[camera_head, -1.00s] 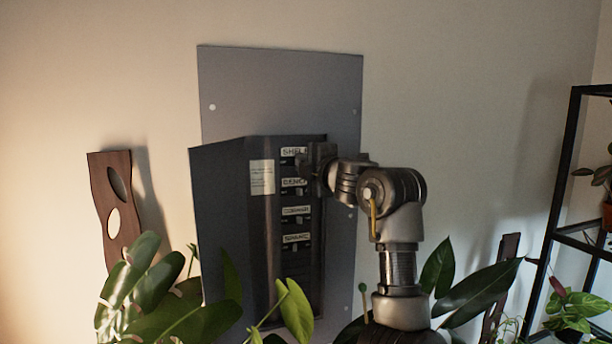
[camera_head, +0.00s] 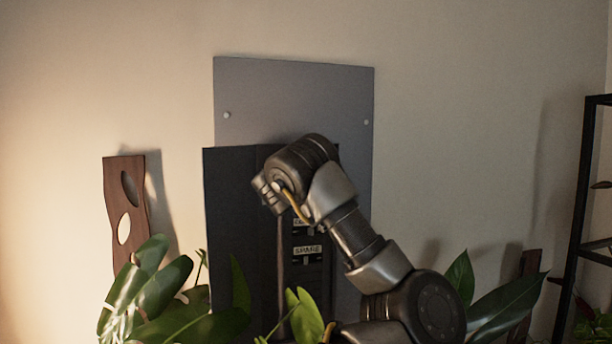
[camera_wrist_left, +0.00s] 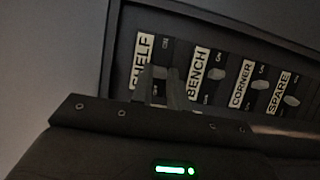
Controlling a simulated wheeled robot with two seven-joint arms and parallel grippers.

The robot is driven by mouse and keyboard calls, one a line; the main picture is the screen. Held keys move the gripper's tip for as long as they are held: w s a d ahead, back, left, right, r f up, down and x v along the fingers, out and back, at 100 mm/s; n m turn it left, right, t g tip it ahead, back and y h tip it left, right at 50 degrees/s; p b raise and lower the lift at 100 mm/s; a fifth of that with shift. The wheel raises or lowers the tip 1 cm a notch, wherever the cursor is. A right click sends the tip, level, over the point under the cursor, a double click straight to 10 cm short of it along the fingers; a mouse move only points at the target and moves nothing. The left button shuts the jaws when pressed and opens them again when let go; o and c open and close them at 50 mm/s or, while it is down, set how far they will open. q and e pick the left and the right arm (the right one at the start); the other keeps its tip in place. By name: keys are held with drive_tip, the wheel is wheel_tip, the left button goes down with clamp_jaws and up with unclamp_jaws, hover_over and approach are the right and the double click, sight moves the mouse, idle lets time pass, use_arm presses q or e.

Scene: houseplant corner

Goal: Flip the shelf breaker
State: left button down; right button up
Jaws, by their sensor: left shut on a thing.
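The shelf breaker (camera_wrist_left: 167,50), with a white SHELF label, is at the left end of the row in the left wrist view. My left gripper (camera_wrist_left: 160,90) is shut on it, its fingers at the switch lever, which is mostly hidden between them. In the head view, my left wrist covers the upper breakers, the shelf one included, and hides the fingertips. The breaker panel (camera_head: 295,100) is on the wall; its dark door (camera_head: 235,215) stands open to the left. My right gripper is in neither view.
The bench (camera_wrist_left: 198,76), corner (camera_wrist_left: 240,84) and spare (camera_wrist_left: 279,93) breakers lie in a row beside the shelf one. Plant leaves (camera_head: 150,285) stand in front of the panel, low left and right. A wooden board (camera_head: 127,210) leans left; a black rack (camera_head: 577,220) stands right.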

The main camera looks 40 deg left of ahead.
use_arm(q)
drive_tip(key=shift+r, duration=0.1)
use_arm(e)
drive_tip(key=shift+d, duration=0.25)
use_arm(q)
drive_tip(key=c, duration=1.4)
unclamp_jaws()
drive_tip(key=shift+a, duration=0.1)
drive_tip(key=shift+o, duration=0.2)
